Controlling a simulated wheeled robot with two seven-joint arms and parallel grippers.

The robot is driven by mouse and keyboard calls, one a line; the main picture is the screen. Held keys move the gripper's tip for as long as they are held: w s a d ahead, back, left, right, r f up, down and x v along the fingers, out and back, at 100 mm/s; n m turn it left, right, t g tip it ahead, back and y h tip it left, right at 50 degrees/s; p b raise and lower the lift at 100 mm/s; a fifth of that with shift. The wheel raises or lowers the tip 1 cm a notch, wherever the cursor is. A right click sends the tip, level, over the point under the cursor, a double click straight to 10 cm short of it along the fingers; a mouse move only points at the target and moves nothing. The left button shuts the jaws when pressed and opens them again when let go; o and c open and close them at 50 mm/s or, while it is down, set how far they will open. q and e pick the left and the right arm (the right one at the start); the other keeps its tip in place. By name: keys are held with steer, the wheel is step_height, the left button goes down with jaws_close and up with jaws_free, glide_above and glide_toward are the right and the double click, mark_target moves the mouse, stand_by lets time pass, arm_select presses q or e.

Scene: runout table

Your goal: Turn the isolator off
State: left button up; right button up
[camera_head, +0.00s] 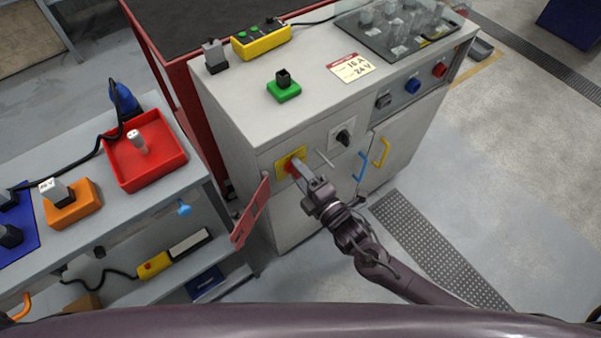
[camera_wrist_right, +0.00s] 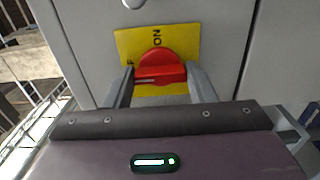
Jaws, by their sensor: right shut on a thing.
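The isolator is a red rotary handle on a yellow plate (camera_head: 285,161) on the front of the grey cabinet. In the right wrist view the red handle (camera_wrist_right: 160,66) sits between my two fingers, and the yellow plate (camera_wrist_right: 190,42) behind it reads "ON". My right gripper (camera_head: 297,170) reaches the handle from the front and is shut on it. It also shows in the right wrist view (camera_wrist_right: 160,80). The fingers hide the sides of the handle, and its exact angle is hard to tell. My left gripper is not in view.
A grey bench (camera_head: 75,252) with a red tray (camera_head: 171,134) stands at left.

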steer(key=o, duration=1)
steer(key=v, duration=0.8)
steer(key=shift+w, duration=0.1)
